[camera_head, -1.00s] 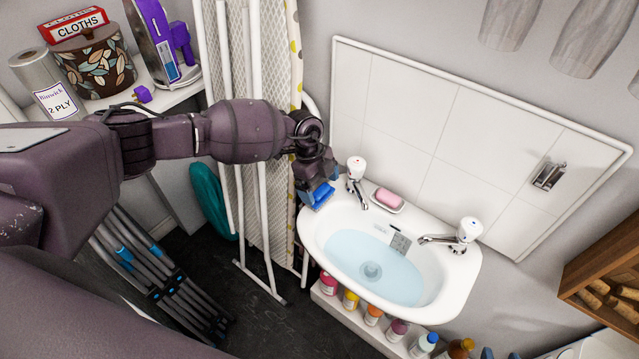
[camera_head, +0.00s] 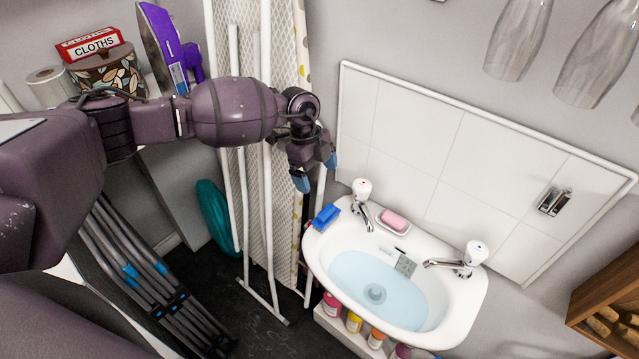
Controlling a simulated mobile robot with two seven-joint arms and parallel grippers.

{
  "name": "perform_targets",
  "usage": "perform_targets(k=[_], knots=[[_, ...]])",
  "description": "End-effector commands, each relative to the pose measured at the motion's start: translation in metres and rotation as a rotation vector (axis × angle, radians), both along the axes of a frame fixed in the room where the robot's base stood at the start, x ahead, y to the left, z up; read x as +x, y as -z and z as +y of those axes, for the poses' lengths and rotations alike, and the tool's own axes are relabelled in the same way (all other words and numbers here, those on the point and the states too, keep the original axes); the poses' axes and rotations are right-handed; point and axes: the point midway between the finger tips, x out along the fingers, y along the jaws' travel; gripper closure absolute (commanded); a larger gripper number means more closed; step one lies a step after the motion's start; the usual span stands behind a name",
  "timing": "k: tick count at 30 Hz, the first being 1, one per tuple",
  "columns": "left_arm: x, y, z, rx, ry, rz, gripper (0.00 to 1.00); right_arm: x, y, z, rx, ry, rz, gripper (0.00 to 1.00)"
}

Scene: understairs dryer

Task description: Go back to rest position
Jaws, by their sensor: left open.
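My left gripper (camera_head: 316,173) is open and empty, with its two blue fingertips spread apart. It hangs left of the taps and above the left corner of the sink. A blue sponge (camera_head: 326,216) lies on the left rim of the white sink (camera_head: 465,308), just below the gripper and apart from it. My left arm (camera_head: 233,111) reaches in from the left, across the front of the ironing board. My right gripper is not in view.
The sink holds water and has two taps and pink soap (camera_head: 395,220). An ironing board (camera_head: 260,190) stands close behind my left arm. A wooden rack (camera_head: 610,290) is at right.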

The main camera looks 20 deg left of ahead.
Motion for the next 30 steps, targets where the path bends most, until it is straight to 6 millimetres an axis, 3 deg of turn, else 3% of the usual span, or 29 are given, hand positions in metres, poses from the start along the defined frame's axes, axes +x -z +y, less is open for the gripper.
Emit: perform_targets(k=[17,20,24,30], knots=[[-0.003,-0.001,-0.004,-0.022,0.009,0.005,0.07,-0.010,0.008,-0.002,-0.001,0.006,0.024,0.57],[-0.016,0.009,-0.024,-0.117,0.039,0.017,0.07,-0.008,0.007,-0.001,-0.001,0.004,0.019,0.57],[-0.050,0.025,-0.075,-0.383,0.095,0.023,0.07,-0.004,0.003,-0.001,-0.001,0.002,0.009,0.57],[-0.091,0.022,-0.139,-0.816,0.069,-0.043,0.07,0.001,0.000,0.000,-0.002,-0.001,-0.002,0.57]])
